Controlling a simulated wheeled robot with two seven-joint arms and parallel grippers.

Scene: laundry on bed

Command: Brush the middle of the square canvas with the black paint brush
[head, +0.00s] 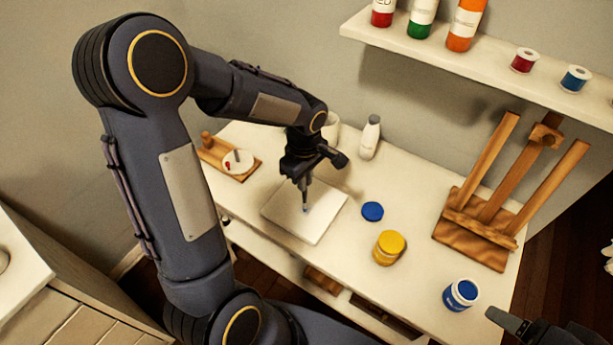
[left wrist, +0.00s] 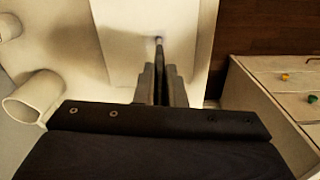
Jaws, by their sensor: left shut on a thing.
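The white square canvas (head: 325,220) lies flat on the white table; it also shows in the left wrist view (left wrist: 118,45). My left gripper (head: 304,184) is above the canvas, pointing down, and shut on the black paint brush (left wrist: 160,58). The brush tip points down at the canvas, near its middle, with a bluish tint. I cannot tell for sure whether the tip touches the surface. A faint dark smudge or shadow shows beside the tip. My right gripper (head: 510,322) is partly in view at the lower right, away from the canvas; its jaw state is unclear.
A blue paint jar (head: 461,295), a yellow jar (head: 389,247) and a blue lid (head: 372,211) stand right of the canvas. A wooden easel (head: 475,225) is at the right. A white bottle (head: 370,137) and a wooden tray (head: 245,172) are behind.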

